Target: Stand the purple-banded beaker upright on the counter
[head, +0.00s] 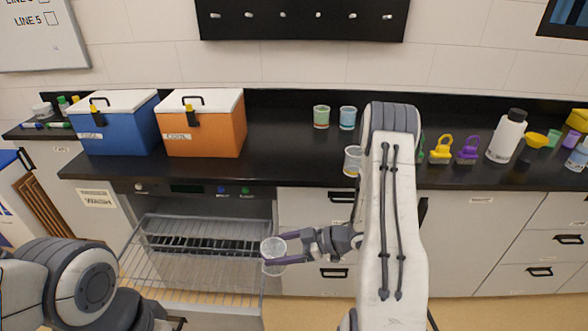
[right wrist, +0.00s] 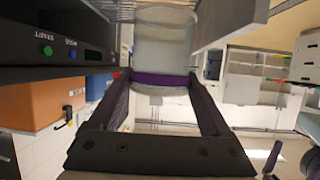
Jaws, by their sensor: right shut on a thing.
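The purple-banded beaker (head: 272,249) is clear glass, held low in front of the counter, by the right edge of the pulled-out wire rack. In the right wrist view the beaker (right wrist: 163,45) sits between the fingers, with its purple band (right wrist: 160,80) level with the fingertips. My right gripper (head: 284,254) is shut on it; the gripper also shows in the right wrist view (right wrist: 160,84). The beaker looks roughly upright in the head view. The black counter (head: 285,160) is above and behind it. My left arm shows at lower left; its gripper is out of view.
The open washer's wire rack (head: 165,262) juts out below the counter. Blue (head: 115,128) and orange (head: 205,130) coolers stand on the counter's left. Green (head: 321,117), blue (head: 348,118) and yellowish (head: 352,161) beakers stand near my right arm. The counter between cooler and beakers is clear.

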